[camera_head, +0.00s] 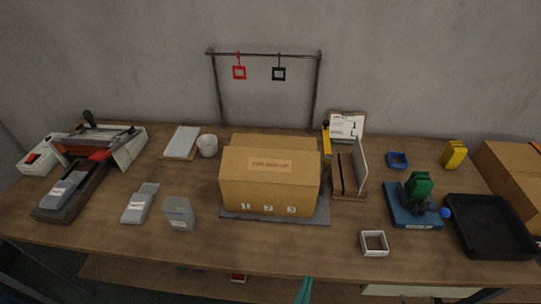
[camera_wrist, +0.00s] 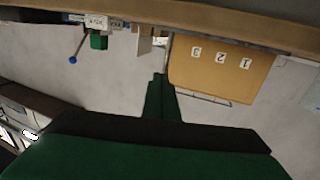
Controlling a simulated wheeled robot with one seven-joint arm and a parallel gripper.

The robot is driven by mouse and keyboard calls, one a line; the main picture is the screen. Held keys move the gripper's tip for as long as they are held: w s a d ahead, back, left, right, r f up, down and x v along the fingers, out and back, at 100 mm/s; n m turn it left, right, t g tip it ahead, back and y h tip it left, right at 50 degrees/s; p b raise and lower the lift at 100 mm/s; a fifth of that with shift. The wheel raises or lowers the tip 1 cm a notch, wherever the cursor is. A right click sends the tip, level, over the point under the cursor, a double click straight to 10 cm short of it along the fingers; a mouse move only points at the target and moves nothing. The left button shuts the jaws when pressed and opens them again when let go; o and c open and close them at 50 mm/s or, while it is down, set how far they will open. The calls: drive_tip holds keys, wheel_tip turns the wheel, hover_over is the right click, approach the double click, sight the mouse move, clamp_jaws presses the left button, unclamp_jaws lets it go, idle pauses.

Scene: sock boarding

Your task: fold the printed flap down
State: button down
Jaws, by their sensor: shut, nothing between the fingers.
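A brown cardboard box (camera_head: 240,193) stands in the middle of the table on a grey mat (camera_head: 322,213). Its front carries the labels 1, 2 and 3. The printed flap (camera_head: 234,160), with a pale label in red print, shows above the front; its exact tilt is hard to tell. Another cardboard panel (camera_head: 278,142) shows behind it. In the wrist view the box (camera_wrist: 222,72) appears upside down, with the numbers visible and no print. My gripper (camera_wrist: 159,78) has green fingers, shut and empty. Its tip (camera_head: 304,290) shows at the bottom of the head view, in front of the table and apart from the box.
A wooden rack (camera_head: 350,194) stands close right of the box. A grey container (camera_head: 179,213) and white cup (camera_head: 207,145) are to its left. A small white tray (camera_head: 374,243) is front right. A metal frame (camera_head: 267,54) with hanging tags rises behind. The table between box and front edge is clear.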

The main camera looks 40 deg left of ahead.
drive_tip(key=w+a+r+n+y, duration=0.2)
drive_tip(key=w+a+r+y, duration=0.2)
drive_tip(key=w+a+r, duration=0.55)
wheel_tip(320, 180, up, 10)
drive_tip(key=n+y, duration=0.1)
drive_tip(key=y, duration=0.1)
hover_over(269, 162)
drive_tip(key=v, duration=0.2)
drive_tip(key=shift+r+t, duration=0.15)
drive_tip(key=shift+t, duration=0.15)
drive_tip(key=shift+w+a+f, duration=0.15)
drive_tip(key=shift+w+f, duration=0.05)
drive_tip(key=shift+f, duration=0.4)
drive_tip(key=shift+w+a+f, duration=0.15)
drive_tip(key=shift+w+f, duration=0.05)
drive_tip(key=shift+f, duration=0.4)
drive_tip(key=shift+w+a+f, duration=0.2)
drive_tip(key=shift+w+f, duration=0.1)
drive_tip(key=shift+f, duration=0.35)
